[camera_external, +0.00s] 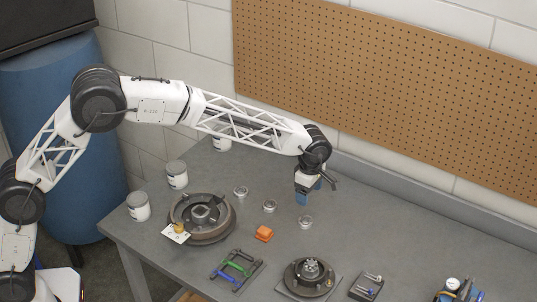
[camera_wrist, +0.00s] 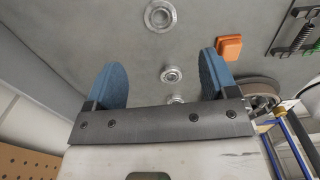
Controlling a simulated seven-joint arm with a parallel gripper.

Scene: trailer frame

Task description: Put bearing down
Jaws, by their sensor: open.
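Several small silver bearings lie on the grey table: a left one (camera_external: 240,191), a middle one (camera_external: 269,206) and a right one (camera_external: 306,222). In the wrist view they form a line, with a large near one (camera_wrist: 160,16), a middle one (camera_wrist: 172,75) and a far one (camera_wrist: 175,99) partly hidden by my gripper's body. My gripper (camera_external: 303,197) points down above the table near the right bearing. In the wrist view its blue fingers (camera_wrist: 162,75) are spread wide, with nothing gripped between them. The middle bearing shows in the gap, on the table beyond.
An orange block (camera_external: 264,233) sits in front of the bearings. A large brake drum (camera_external: 183,222) is at left, a hub (camera_external: 310,287) at front, and a spring tray (camera_external: 226,272) between. White cans (camera_external: 138,208) stand on the left. A pegboard wall (camera_external: 390,80) rises behind.

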